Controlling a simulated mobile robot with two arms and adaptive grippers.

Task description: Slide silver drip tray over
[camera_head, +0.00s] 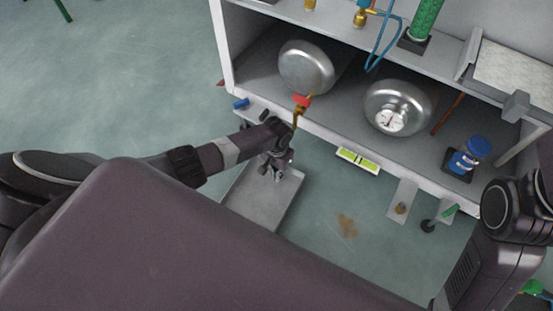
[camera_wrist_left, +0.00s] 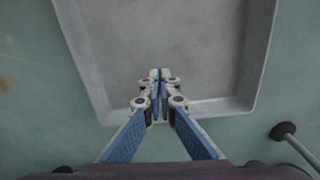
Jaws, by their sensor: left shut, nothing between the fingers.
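The silver drip tray (camera_head: 240,203) is a shallow grey tray lying on the green floor in front of the shelf unit, partly hidden by my left arm. My left gripper (camera_head: 277,173) is over the tray's end nearest the shelf unit in the head view. In the left wrist view the tray (camera_wrist_left: 205,45) fills the upper middle, with its rim showing at the sides and bottom. The left gripper (camera_wrist_left: 158,74) is shut and empty, its fingertips inside the tray's outline; I cannot tell whether they touch it. My right gripper is not in view.
The shelf unit (camera_head: 225,45) holds two round metal vessels (camera_head: 306,67) (camera_head: 398,108) and a blue container (camera_head: 468,155). A level (camera_head: 357,160) sits at its lower edge. A brown stain (camera_head: 347,226) marks the floor right of the tray. The floor at left is clear.

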